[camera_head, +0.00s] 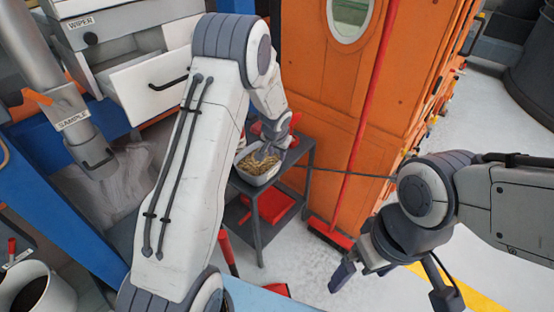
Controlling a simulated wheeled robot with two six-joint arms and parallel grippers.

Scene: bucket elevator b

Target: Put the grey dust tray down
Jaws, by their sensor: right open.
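The grey dust tray (257,180) is a small pale tub filled with tan, straw-like bits. It is at the top of a dark grey stand (268,184), near its front left corner; whether its base rests fully on the top is hard to tell. My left gripper (262,156) reaches down from behind my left arm to the far side of the tray, at its rim and contents. Its fingers are small and partly hidden, so their grip is unclear. My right gripper (398,286) is open and empty, apart from the stand, at the lower right.
A red object (268,128) sits at the back of the stand, and a red item (273,205) lies on its lower shelf. A tall orange cabinet (350,110) stands right of it. An open white drawer (150,82) and a sample pipe (75,118) are left. Floor is clear at centre right.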

